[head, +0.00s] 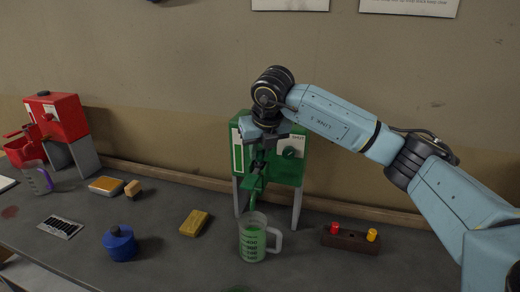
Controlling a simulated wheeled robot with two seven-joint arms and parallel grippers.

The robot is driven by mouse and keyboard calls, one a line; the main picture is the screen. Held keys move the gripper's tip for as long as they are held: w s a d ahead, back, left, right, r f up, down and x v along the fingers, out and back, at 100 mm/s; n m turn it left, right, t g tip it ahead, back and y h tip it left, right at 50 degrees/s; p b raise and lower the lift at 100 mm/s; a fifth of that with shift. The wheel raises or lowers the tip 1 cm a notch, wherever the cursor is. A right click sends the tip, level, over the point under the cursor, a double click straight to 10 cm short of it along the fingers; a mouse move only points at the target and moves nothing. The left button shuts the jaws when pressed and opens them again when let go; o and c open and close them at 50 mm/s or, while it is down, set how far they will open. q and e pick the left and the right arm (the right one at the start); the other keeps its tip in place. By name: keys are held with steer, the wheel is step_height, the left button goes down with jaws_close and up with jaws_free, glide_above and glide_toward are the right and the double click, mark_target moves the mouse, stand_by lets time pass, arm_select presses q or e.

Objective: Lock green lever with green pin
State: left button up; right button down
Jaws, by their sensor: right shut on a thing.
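The green dispenser (292,170) stands on grey legs at the back of the bench, with a dial on its front. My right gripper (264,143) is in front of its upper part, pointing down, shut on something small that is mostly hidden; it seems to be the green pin. The green lever cannot be told clearly from the green parts just below the fingers. Whether the pin sits in a hole is hidden. A green spout (253,186) slopes down towards a clear measuring jug (252,240) with green liquid. My left gripper is out of view.
A dark pin block (350,241) holds a red pin (334,229) and a yellow pin (372,235). A yellow sponge (194,223), a blue container (121,243) and a red dispenser (57,118) stand to the left. The bench is clear at the right front.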

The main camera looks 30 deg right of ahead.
steer(key=shift+f+b, duration=0.3)
steer(key=shift+f, duration=0.2)
steer(key=c, duration=1.2)
jaws_free()
steer(key=v, duration=1.3)
steer(key=shift+s+r+b, duration=0.15)
steer(key=shift+b, duration=0.15)
